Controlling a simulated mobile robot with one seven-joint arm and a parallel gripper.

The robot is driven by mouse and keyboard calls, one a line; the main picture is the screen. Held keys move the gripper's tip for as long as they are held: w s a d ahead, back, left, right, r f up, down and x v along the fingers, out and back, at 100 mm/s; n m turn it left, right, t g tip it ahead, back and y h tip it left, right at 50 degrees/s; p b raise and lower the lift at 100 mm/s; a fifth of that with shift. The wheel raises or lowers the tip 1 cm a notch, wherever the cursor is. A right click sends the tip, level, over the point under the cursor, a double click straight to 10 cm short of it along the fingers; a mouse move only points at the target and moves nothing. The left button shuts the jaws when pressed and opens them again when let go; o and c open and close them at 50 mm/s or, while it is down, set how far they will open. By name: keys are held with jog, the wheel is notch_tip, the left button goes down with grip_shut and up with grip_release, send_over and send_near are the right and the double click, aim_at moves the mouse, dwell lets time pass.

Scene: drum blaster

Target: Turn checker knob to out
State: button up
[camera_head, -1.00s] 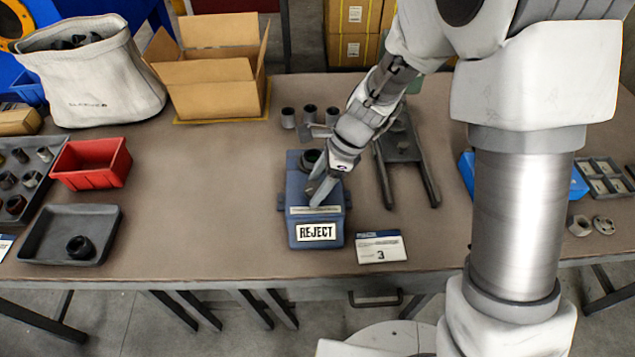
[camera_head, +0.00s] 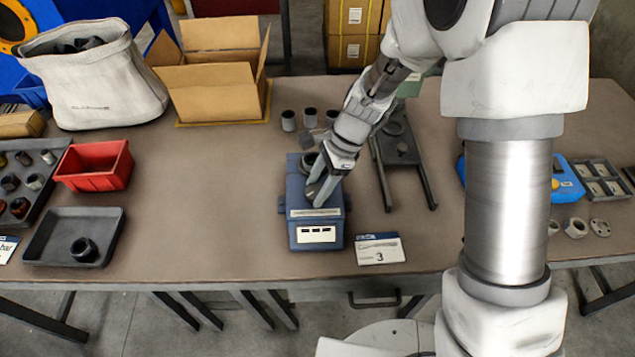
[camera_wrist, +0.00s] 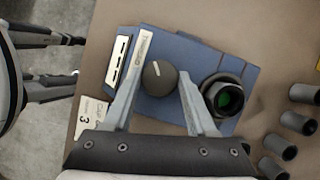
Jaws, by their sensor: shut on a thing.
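The checker (camera_head: 300,215) is a blue box on the table in the head view, with a white display (camera_head: 316,235) on its front showing short dark marks. In the wrist view the checker (camera_wrist: 200,55) lies under my gripper. Its dark round knob (camera_wrist: 160,80) has a white pointer line toward the top of the picture. My gripper (camera_wrist: 163,72) is shut on the knob, one finger on each side. In the head view my gripper (camera_head: 317,195) hides the knob. A dark ring-shaped socket (camera_wrist: 224,97) beside the knob shows green inside.
A card marked 3 (camera_head: 380,249) lies right of the checker. Several grey cylinders (camera_head: 310,117) stand behind it, and a dark forked stand (camera_head: 402,155) is to the right. A red bin (camera_head: 95,165) and grey tray (camera_head: 50,240) are left. Table between is clear.

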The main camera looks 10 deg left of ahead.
jog(key=n+g+p, duration=0.1)
jog(key=n, duration=0.1)
jog(key=n+h+p, duration=0.1)
jog(key=n, duration=0.2)
jog(key=shift+w+a+r+n+g, duration=0.1)
jog(key=shift+a+n+g, duration=0.05)
jog(key=shift+n+g, duration=0.2)
jog(key=n+g+h+p, duration=0.1)
jog(key=n+h, duration=0.1)
jog(key=n, duration=0.3)
jog(key=shift+a, duration=0.1)
jog(key=o, duration=1.4)
jog(key=shift+w, duration=0.1)
jog(key=shift+a+p+v, duration=0.1)
jog(key=shift+p+v, duration=0.4)
jog(key=shift+v, duration=3.8)
jog(key=shift+a+p+v, duration=0.15)
jog(key=shift+p+v, duration=0.3)
jog(key=shift+v, duration=3.9)
